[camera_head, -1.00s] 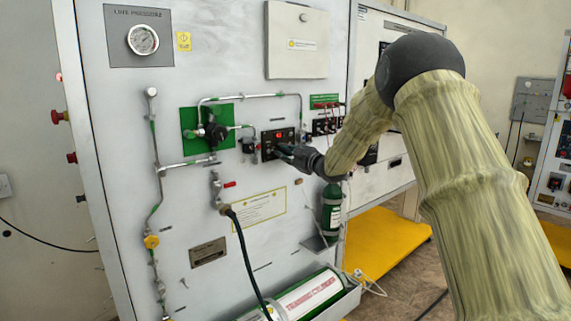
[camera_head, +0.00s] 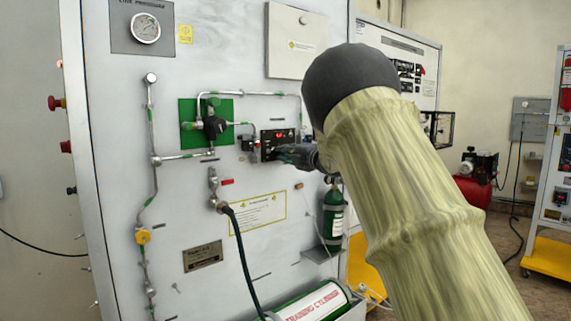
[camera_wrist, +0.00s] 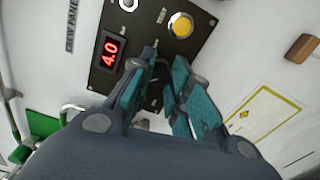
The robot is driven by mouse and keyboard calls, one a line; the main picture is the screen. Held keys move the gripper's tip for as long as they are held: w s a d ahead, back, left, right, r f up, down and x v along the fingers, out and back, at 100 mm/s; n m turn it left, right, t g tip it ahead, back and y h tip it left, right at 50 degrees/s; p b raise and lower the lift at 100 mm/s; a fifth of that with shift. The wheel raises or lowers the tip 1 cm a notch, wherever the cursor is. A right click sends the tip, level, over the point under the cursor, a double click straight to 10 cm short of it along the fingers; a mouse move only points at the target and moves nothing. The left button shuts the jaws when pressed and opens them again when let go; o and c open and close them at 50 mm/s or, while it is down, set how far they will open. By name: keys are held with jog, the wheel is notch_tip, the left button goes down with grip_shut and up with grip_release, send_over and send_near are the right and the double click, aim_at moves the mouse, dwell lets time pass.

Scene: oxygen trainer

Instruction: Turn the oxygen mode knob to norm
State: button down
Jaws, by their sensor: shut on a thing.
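The small black crew panel (camera_head: 278,137) is on the front of the grey trainer wall in the head view. The wrist view shows the black panel (camera_wrist: 104,70) close up, with a red display (camera_wrist: 111,46) reading 4.0 and a yellow round button (camera_wrist: 181,25). My gripper (camera_wrist: 162,72) is at the panel's lower part, its teal-padded fingers shut around a small dark part, apparently the oxygen mode knob. The fingers mostly hide this knob, so its pointer and labels cannot be read. In the head view my gripper (camera_head: 284,152) reaches the panel from the right.
Pipes with a black valve (camera_head: 214,127) on a green plate are left of the panel. A hose (camera_head: 243,255) hangs below. A green cylinder (camera_head: 333,215) stands below right. A wooden-looking knob (camera_wrist: 302,47) juts out near the panel.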

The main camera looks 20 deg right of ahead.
jog(key=shift+n+b, duration=0.95)
jog(key=shift+n, duration=0.05)
jog(key=shift+d, duration=0.1)
jog(key=c, duration=1.3)
grip_release()
jog(key=v, duration=1.2)
